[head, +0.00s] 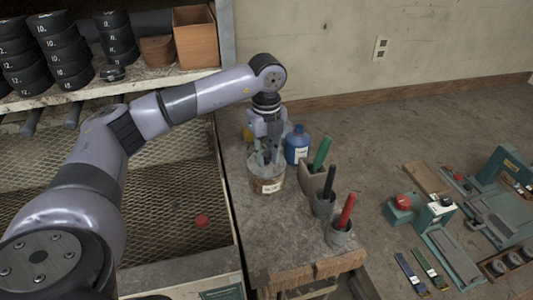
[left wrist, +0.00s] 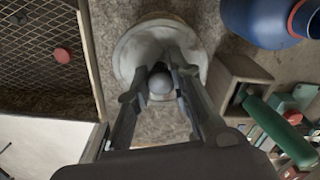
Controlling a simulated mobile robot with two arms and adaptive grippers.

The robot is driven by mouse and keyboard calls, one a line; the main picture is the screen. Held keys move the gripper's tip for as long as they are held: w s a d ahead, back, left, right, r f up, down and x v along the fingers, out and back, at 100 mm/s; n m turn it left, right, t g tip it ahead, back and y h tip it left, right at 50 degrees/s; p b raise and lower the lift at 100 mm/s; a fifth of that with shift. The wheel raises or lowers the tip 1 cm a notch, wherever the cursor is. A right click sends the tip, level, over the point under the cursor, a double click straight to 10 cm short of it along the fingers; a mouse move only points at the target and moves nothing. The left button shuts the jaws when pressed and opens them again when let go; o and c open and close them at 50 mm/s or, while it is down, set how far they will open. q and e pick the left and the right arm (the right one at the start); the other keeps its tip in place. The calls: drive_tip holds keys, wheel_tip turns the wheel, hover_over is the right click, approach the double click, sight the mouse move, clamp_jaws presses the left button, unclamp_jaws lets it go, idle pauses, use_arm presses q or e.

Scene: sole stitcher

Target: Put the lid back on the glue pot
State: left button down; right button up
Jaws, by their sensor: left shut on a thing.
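The glue pot (head: 268,187) is a tan round pot with a pale label, on the bench top in the head view. The lid (left wrist: 128,55) is a pale grey disc with a round knob in the left wrist view. My left gripper (head: 267,160) points down over the pot, its fingers shut on the lid's knob (left wrist: 160,84). The lid is at the pot's mouth; I cannot tell whether it rests on the rim or is slightly above it. The fingers hide part of the lid. My right gripper is not in view.
A blue bottle (head: 297,145) stands close behind the pot. A holder (head: 312,181) with a green-handled tool and cups with black and red handles stand to the right. A mesh-bottomed tray (head: 165,195) with a red disc (head: 202,221) lies left. The bench front is clear.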

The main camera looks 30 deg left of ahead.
use_arm(q)
drive_tip(key=c, duration=1.4)
unclamp_jaws()
drive_tip(key=shift+o, duration=0.5)
drive_tip(key=o, duration=0.4)
drive_tip(key=shift+r, duration=0.15)
drive_tip(key=shift+r+p, duration=2.4)
drive_tip(key=shift+r, duration=1)
clamp_jaws()
